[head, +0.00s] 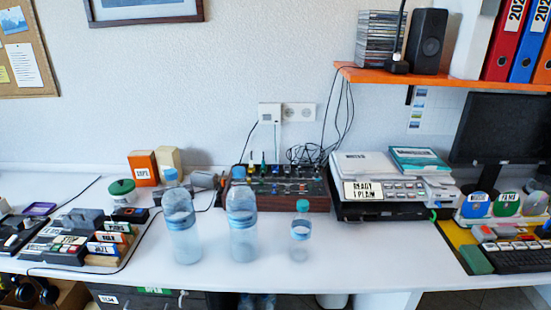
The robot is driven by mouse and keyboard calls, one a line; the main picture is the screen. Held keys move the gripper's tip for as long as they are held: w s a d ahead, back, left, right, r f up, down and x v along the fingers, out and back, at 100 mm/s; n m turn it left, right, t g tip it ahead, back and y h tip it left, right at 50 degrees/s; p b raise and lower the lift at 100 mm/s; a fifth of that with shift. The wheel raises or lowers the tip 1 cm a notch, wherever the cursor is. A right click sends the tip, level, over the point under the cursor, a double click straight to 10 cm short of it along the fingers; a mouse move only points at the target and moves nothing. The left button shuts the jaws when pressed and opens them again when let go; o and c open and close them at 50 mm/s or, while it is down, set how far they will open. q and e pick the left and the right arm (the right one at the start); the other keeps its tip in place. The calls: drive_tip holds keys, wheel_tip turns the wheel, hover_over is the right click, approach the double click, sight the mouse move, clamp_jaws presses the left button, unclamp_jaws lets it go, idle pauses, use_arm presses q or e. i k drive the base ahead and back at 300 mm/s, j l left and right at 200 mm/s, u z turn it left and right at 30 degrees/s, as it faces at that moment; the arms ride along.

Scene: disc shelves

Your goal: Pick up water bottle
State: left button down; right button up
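Three clear water bottles stand upright on the white desk. The left bottle (182,222) is tall with a blue cap and a blue-toned label. The middle bottle (242,220) is of similar size, also blue-capped, and stands in front of a dark device. The right bottle (300,232) is smaller, with a teal cap and a blue band. The bottles stand apart from each other. Neither of my grippers shows in the head view.
The white desk (340,248) is clear in front of and right of the bottles. A dark mixer-like device (290,188) stands behind them. A grey machine (392,190) is to the right, and boxes and cassettes (80,235) are to the left. An orange shelf (440,78) overhangs the right.

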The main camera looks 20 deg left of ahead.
sight(178, 208)
drive_tip(key=u, duration=1.2)
